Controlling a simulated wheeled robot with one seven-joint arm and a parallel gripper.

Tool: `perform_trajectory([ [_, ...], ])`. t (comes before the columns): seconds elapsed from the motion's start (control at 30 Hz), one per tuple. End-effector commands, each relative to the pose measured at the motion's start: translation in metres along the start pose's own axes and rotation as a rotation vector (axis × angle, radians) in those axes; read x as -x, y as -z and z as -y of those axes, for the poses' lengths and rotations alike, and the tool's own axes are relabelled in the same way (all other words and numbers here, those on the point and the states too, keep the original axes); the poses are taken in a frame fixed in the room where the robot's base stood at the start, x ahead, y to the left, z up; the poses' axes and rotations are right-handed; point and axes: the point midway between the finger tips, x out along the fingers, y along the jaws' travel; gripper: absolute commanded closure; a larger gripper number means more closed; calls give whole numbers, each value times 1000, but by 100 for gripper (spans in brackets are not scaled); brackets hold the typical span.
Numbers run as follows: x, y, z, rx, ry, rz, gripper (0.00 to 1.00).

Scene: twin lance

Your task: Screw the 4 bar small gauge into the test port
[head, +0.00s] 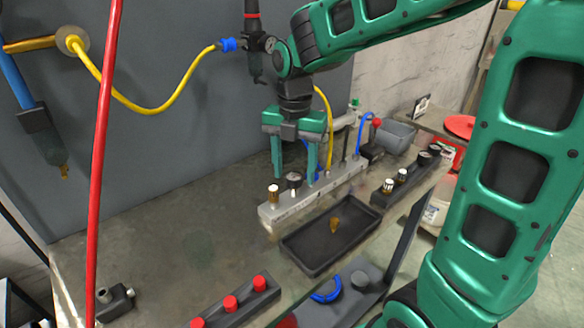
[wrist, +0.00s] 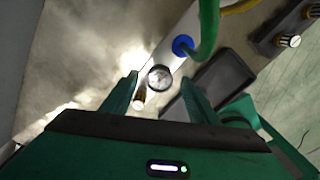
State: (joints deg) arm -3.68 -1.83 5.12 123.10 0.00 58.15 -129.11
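My gripper (head: 295,172) points down over the grey manifold block (head: 328,186) with its two green fingers apart. In the wrist view, my gripper (wrist: 162,84) shows a round dark-rimmed gauge (wrist: 160,78) between the fingertips, with a gap on both sides. That gauge (head: 294,180) appears at the block's top in the head view; whether it is seated in a port cannot be told. A brass fitting with a pale top (head: 273,193) stands at the block's near end, and it shows in the wrist view (wrist: 139,101). No gauge marking is readable.
A dark rack (head: 384,202) with several gauges stands to the right. A red hose (head: 102,140) crosses the left foreground. A red-knobbed block (head: 245,303) sits near the front edge.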

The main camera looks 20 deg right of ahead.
Motion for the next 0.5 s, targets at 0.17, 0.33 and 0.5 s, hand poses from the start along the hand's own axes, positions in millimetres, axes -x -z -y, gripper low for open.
perform_trajectory([
  [0.17, 0, 0, 0, 0, 0, 0, 46],
  [0.33, 7, -1, -1, 0, -2, 2, 46],
  [0.5, 32, -1, -1, -1, -3, 3, 46],
])
